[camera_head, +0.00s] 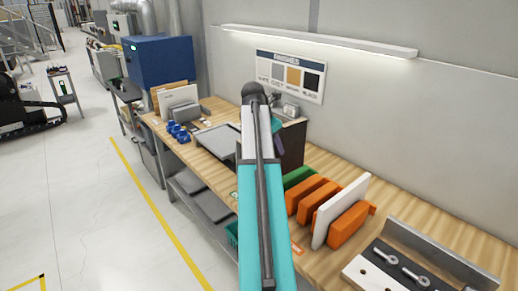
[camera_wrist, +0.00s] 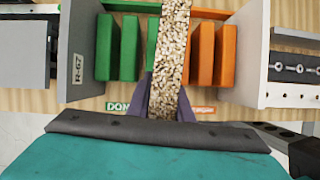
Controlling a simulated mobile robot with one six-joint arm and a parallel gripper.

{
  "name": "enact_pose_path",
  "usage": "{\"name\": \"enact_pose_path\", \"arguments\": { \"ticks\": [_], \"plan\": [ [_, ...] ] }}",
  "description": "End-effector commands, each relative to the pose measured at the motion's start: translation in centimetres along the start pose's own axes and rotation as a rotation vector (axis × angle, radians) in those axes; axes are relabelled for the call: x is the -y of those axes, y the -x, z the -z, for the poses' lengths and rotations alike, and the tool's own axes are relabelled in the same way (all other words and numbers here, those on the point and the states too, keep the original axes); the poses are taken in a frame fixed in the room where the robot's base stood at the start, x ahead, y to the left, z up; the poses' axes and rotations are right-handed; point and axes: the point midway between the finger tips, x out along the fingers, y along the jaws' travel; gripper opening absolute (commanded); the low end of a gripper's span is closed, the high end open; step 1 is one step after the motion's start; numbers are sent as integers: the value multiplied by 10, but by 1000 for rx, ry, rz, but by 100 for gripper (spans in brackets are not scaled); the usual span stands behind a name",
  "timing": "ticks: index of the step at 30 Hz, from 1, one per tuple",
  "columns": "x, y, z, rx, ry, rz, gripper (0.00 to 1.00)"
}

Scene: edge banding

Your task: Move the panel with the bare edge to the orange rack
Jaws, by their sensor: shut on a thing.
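In the wrist view my gripper (camera_wrist: 166,92) is shut on a panel (camera_wrist: 170,45) whose speckled chipboard edge faces the camera. The held panel stands in line with the gap between the green rack (camera_wrist: 129,48) and the orange rack (camera_wrist: 203,52); I cannot tell its height above the bench. A pale panel (camera_wrist: 248,55) stands at the right side of the orange rack. A grey panel (camera_wrist: 77,50) marked R-67 stands at the left of the green rack. The head view shows the orange rack (camera_head: 310,191) with the white panel (camera_head: 341,211); my arm hides the gripper there.
The wooden bench (camera_head: 384,190) runs along the wall. A metal fixture (camera_head: 410,262) with clamps stands right of the orange rack. A grey tray (camera_head: 216,142) and blue parts (camera_head: 180,131) lie farther left. A finishes board (camera_head: 291,76) hangs on the wall.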

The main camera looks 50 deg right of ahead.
Motion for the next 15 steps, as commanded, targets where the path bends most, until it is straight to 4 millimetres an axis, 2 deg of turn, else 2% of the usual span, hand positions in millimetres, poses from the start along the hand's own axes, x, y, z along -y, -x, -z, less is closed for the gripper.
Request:
{"name": "enact_pose_path", "arguments": {
  "ticks": [3, 15],
  "plan": [
    [16, -5, -24, 4, 7, -4, 0],
    [67, -35, -82, 8, 49, -23, 0]
  ]
}}
